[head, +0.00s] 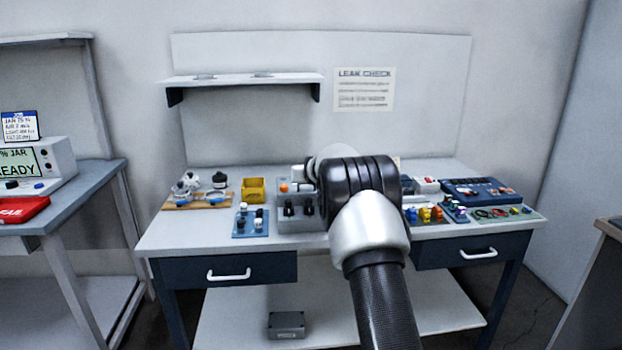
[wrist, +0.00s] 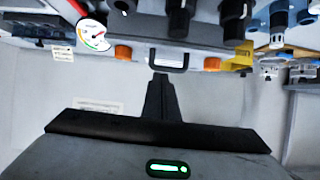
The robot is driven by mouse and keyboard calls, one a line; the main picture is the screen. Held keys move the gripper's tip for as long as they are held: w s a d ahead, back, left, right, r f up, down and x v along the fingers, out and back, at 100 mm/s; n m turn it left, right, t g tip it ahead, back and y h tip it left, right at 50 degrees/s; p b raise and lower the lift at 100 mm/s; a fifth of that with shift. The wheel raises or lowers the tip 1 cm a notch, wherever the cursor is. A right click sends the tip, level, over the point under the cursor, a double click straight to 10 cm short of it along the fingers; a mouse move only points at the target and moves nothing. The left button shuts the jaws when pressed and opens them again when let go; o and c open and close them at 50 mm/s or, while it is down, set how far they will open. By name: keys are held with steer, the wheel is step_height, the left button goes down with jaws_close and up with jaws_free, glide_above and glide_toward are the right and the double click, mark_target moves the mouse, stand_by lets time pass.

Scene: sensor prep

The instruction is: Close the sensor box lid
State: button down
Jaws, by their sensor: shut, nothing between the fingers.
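I cannot pick out a sensor box lid for certain in either view. In the wrist view, which looks upside down, a pale case front with orange latches (wrist: 124,52) and a dark-framed handle (wrist: 168,60) lies just beyond my gripper (wrist: 161,76). Whether its lid is open or shut cannot be told. My gripper is shut and empty, its dark fingers together. In the head view my arm hides the gripper and the middle of the bench. A closed-looking small grey box (head: 286,325) sits on the lower shelf.
The white bench (head: 190,233) holds a grey block with black knobs (head: 299,217), a yellow bin (head: 253,190), a wooden board with fittings (head: 180,203) and a dark blue case (head: 478,191). A round gauge (wrist: 94,36) is near my gripper. The bench's front left is clear.

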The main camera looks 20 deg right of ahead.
mark_target(310, 190)
steer(key=f, duration=0.2)
steer(key=s+f, duration=0.1)
steer(key=shift+s+a+f+g, duration=0.1)
steer(key=shift+a+f+g, duration=0.05)
steer(key=shift+f+g, duration=0.25)
steer(key=s+a+r+g+y+p, duration=0.1)
steer(key=s+a+r, duration=0.3)
steer(key=s+r, duration=0.6)
steer(key=s+a+r+p, duration=0.1)
steer(key=s+a+r, duration=0.4)
steer(key=s, duration=0.9)
steer(key=s+a+f+n+g+y+p, duration=0.1)
steer(key=s+a+g, duration=0.25)
steer(key=s, duration=1.35)
steer(key=s+a+f+n+g+y+p, duration=0.15)
steer(key=s+a, duration=0.25)
steer(key=s, duration=1.3)
step_height(310, 190, up, 21)
steer(key=p, duration=2)
steer(key=shift+r+h, duration=0.15)
steer(key=shift+h, duration=0.3)
